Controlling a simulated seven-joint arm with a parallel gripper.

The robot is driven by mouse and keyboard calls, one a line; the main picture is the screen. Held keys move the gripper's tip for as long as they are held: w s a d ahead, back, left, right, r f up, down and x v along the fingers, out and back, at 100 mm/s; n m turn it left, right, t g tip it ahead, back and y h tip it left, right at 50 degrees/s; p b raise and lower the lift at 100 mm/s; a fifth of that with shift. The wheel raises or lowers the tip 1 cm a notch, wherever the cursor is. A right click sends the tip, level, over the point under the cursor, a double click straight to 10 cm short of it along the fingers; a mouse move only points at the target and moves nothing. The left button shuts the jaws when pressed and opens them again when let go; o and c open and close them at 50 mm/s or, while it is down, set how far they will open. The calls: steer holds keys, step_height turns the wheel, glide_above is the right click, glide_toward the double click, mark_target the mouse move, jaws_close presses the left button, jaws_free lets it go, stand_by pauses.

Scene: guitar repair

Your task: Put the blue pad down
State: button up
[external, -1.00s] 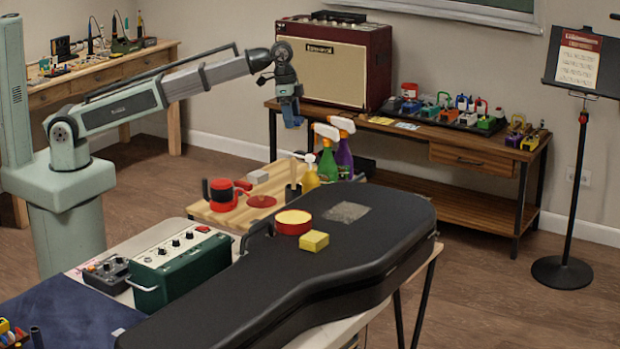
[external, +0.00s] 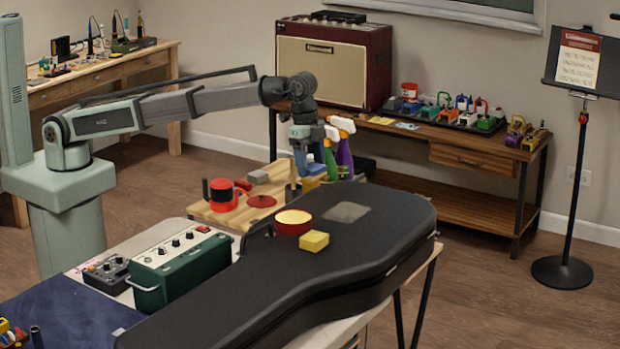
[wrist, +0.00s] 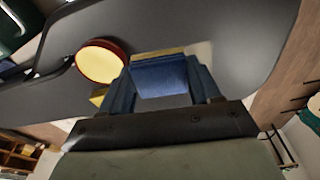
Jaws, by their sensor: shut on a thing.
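The blue pad (wrist: 160,77) is between the fingers of my gripper (wrist: 162,85) in the wrist view, with a yellowish strip along its far edge. In the external view my gripper (external: 303,168) points down, above the far end of the black guitar case (external: 375,235). The pad is hard to tell from the bluish fingers there. The case lid lies beneath the pad in the wrist view, apparently with a gap between them. A grey patch (external: 346,212) on the lid is near the pad.
A red round tin with a cream top (external: 293,222) and a yellow block (external: 314,241) sit on the case. A green amplifier box (external: 180,268) is at left.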

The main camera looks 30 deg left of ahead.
steer(key=s+d, duration=0.8)
steer(key=d, duration=0.1)
glide_above(341, 237)
steer(key=shift+n, duration=0.5)
steer(key=shift+w+a+f, duration=0.1)
steer(key=shift+a+f, duration=0.1)
steer(key=shift+f, duration=2.1)
steer(key=shift+a+f, duration=0.15)
steer(key=shift+f, duration=2.1)
steer(key=shift+f, duration=0.1)
steer(key=o, duration=0.9)
steer(key=shift+c, duration=0.2)
step_height(341, 237, up, 12)
steer(key=a, duration=0.1)
steer(key=shift+a, duration=0.4)
